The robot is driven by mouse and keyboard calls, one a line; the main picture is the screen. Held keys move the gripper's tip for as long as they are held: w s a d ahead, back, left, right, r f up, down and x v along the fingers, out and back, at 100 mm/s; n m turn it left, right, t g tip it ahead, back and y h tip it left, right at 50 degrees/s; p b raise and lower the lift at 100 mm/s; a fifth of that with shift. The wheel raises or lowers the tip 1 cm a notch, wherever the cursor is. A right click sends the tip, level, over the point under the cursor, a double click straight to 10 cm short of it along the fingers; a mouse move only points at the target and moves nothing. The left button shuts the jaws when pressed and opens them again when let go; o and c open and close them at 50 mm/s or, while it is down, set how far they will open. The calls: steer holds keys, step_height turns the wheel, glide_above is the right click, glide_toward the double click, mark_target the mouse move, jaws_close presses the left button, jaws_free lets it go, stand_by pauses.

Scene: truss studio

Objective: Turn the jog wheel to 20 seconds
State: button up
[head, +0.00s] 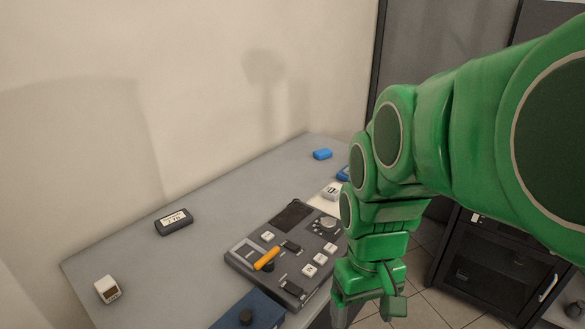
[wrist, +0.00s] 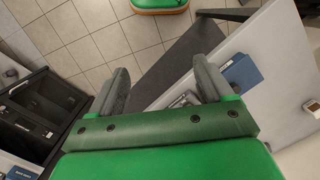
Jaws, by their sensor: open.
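A dark control console (head: 232,258) lies on the grey desk in the head view. It has a round silver dial (head: 325,224) near its far right corner, which looks like the jog wheel. Its setting is too small to read. A dark screen (head: 293,215) sits left of the dial. My gripper (head: 368,300) hangs to the right of the console, apart from the dial. In the wrist view my gripper (wrist: 163,80) is open, with nothing between its fingers. A small part of the console shows beside the right finger there.
The console also carries an orange handle (head: 267,258) and several white buttons. A blue box (head: 247,312) stands at the desk's near edge. A small display (head: 174,222), a white cube (head: 107,290) and a blue block (head: 322,154) lie on the desk. A black cabinet (head: 490,262) stands right.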

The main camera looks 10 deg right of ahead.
steer(key=w+n, duration=0.3)
steer(key=w, duration=1)
steer(key=n+t, duration=0.2)
steer(key=n, duration=0.4)
glide_toward(328, 221)
steer(key=shift+s+a+f, duration=0.2)
steer(key=shift+s, duration=0.05)
steer(key=shift+w+d+f, duration=0.1)
steer(key=shift+w+f, duration=0.25)
steer(key=shift+w, duration=0.1)
steer(key=shift+f, duration=3.8)
steer(key=shift+c, duration=0.3)
steer(key=c, duration=1)
